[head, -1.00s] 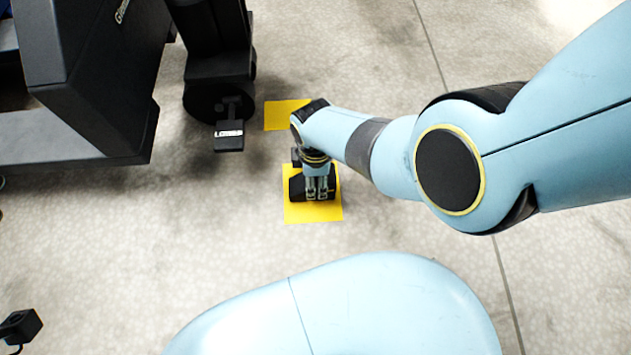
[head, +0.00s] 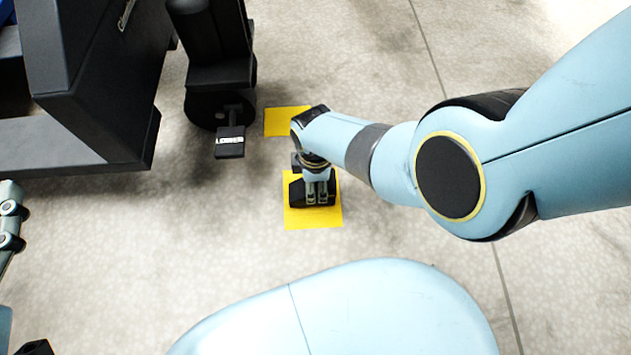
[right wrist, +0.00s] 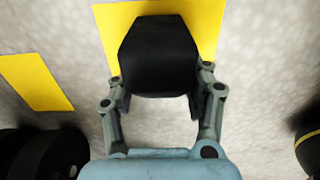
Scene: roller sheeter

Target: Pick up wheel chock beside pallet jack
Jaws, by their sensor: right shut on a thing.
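The black wheel chock (head: 297,194) is at a yellow floor square (head: 313,219), beside the pallet jack (head: 215,75). My right gripper (head: 317,199) points down over the chock and is shut on it. In the right wrist view the dark chock (right wrist: 158,55) sits between the two fingers (right wrist: 160,100), with yellow behind it. I cannot tell whether the chock touches the floor or is slightly raised. Part of my left gripper (head: 10,226) shows at the left edge; its fingertips are not clear.
A second yellow square (head: 285,121) lies bare near the pallet jack's wheel and small pedal (head: 230,142). A large dark machine body (head: 85,80) fills the upper left. The grey concrete floor (head: 150,250) is open around the chock.

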